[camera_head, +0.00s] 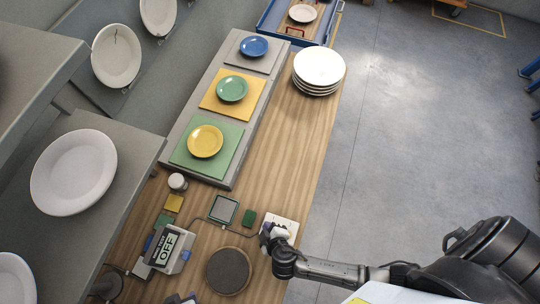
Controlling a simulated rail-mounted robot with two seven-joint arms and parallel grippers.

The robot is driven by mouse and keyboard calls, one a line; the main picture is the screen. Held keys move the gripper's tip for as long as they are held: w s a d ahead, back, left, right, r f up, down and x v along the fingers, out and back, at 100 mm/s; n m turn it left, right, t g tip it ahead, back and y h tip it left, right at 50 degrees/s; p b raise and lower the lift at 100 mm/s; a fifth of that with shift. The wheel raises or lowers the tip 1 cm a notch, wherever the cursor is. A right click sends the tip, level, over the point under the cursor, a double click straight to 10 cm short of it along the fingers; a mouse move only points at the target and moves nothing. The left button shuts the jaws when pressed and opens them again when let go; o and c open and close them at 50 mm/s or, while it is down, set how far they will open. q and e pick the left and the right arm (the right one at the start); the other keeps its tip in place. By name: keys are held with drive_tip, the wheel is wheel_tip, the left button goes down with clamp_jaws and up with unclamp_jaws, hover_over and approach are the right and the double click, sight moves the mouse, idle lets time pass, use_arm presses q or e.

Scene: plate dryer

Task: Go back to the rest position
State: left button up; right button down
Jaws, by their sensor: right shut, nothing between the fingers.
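My right gripper (269,237) is at the front right edge of the wooden table (262,135). It is shut and empty, at a small white box (286,228). I cannot tell whether it touches the box. My right arm reaches in from the lower right. A dark piece at the bottom edge (180,299) may be the tip of my left gripper. It is mostly cut off, so its jaws cannot be made out.
A stack of white plates (319,66) stands at the table's right edge. A device reading OFF (167,248) and a round dark disc (229,271) are near the front. Open floor (420,120) lies right.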

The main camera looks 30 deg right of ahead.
wheel_tip(320, 180, up, 4)
drive_tip(key=p, duration=0.2)
drive_tip(key=shift+f+p, duration=0.2)
drive_tip(key=shift+p, duration=0.1)
drive_tip(key=shift+n, duration=0.3)
drive_tip(key=s+d+r+m+g+y, duration=0.1)
drive_tip(key=d+r+m+g, duration=0.15)
drive_tip(key=d+r, duration=0.4)
drive_tip(key=s+d+r+m+g+y, duration=0.1)
drive_tip(key=d+r+m+g+y, duration=0.15)
drive_tip(key=r, duration=0.75)
drive_tip(key=s+d+r+h, duration=0.1)
drive_tip(key=s+d, duration=0.3)
drive_tip(key=d, duration=0.1)
drive_tip(key=shift+p, duration=0.3)
